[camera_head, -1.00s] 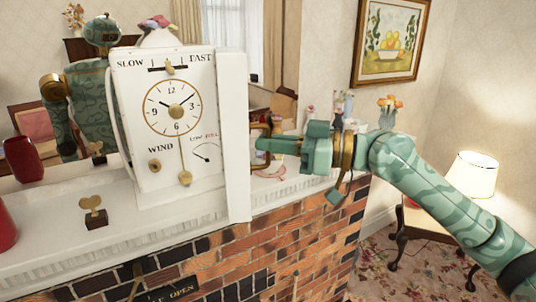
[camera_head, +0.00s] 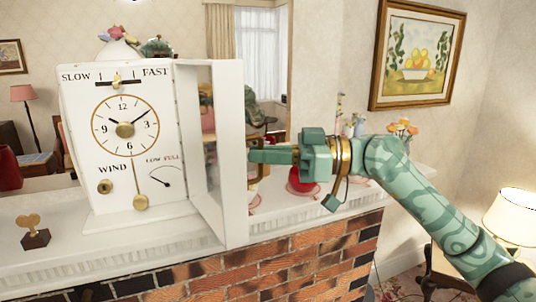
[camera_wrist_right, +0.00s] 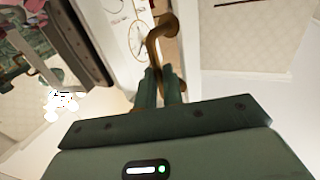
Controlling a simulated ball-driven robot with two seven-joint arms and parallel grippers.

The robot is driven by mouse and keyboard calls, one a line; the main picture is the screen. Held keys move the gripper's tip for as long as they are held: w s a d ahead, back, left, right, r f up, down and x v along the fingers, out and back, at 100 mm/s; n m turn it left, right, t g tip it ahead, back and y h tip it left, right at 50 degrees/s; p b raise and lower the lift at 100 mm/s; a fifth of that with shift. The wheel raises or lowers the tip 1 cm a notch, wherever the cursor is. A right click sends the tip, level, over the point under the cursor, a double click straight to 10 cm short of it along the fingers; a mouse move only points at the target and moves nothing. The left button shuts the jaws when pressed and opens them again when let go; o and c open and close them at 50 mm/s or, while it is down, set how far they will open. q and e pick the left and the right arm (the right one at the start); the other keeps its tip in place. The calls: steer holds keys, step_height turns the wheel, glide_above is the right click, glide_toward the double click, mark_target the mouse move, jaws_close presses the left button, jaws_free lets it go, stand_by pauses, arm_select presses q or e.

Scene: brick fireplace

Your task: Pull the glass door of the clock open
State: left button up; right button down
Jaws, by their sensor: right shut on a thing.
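The white clock (camera_head: 125,150) stands on the mantel, its dial, WIND hole and brass key-like hands facing me. Its glass door (camera_head: 234,150) has a white frame and stands out from the clock's right side, swung away from the face. The glass shows as a narrow strip. A brass handle (camera_head: 262,172) is on the door's outer side. My right gripper (camera_head: 254,157) is shut on this handle, coming from the right. In the right wrist view, the curved handle (camera_wrist_right: 155,50) runs down between the fingers (camera_wrist_right: 160,78). My left gripper is not in view.
A winding key on a small block (camera_head: 34,235) stands on the mantel (camera_head: 110,245) at left. A red vase (camera_head: 9,168) is at the far left. Flowers (camera_head: 402,130) and small ornaments stand behind my right arm. The brick front (camera_head: 310,262) lies below.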

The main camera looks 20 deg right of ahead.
steer(key=shift+a+f, duration=0.1)
steer(key=shift+f, duration=0.3)
steer(key=c, duration=1.7)
jaws_free()
steer(key=shift+o, duration=0.8)
steer(key=shift+w, duration=0.35)
steer(key=b+v, duration=0.4)
steer(key=v, duration=1.2)
steer(key=shift+b, duration=0.3)
steer(key=shift+s, duration=0.1)
